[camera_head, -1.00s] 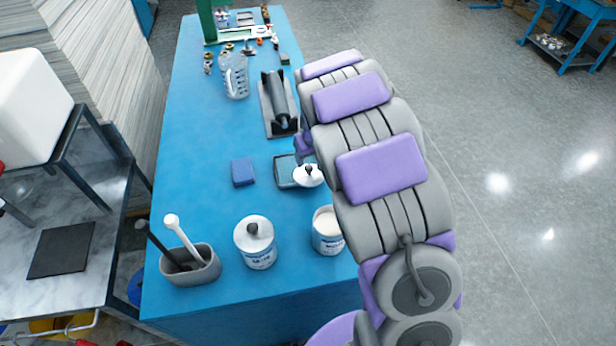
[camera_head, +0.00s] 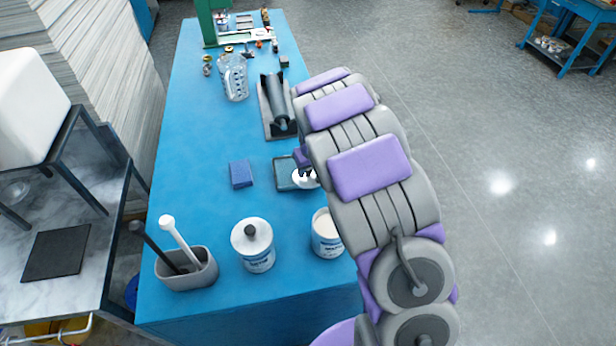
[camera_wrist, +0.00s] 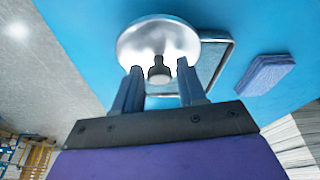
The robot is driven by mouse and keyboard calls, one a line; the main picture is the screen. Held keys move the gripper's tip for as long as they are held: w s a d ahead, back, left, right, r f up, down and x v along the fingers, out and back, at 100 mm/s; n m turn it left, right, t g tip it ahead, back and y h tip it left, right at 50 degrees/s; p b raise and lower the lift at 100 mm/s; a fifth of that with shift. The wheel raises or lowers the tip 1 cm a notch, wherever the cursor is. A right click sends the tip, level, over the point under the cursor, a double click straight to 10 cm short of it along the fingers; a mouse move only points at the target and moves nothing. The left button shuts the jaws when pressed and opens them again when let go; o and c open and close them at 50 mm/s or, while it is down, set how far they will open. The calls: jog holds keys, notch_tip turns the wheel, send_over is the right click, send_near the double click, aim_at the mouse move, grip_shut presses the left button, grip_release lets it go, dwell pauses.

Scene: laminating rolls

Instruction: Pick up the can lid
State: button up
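The can lid is a round silvery disc with a dark knob. In the wrist view the lid (camera_wrist: 158,38) lies top centre, beside and partly over a grey-framed tray (camera_wrist: 212,62). My gripper (camera_wrist: 159,67) is open, with one finger on each side of the knob (camera_wrist: 159,74). I cannot tell whether the fingers touch the knob. In the head view the lid (camera_head: 303,183) sits at the right edge of the blue table, partly hidden by my arm and gripper.
An open white can (camera_head: 326,237) and a lidded can (camera_head: 254,248) stand at the table's near end. A grey holder with two handled tools (camera_head: 188,270) is to their left. A blue sponge (camera_head: 241,174) lies left of the tray. A roller (camera_head: 276,105) lies farther back.

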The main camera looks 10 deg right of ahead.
grip_shut()
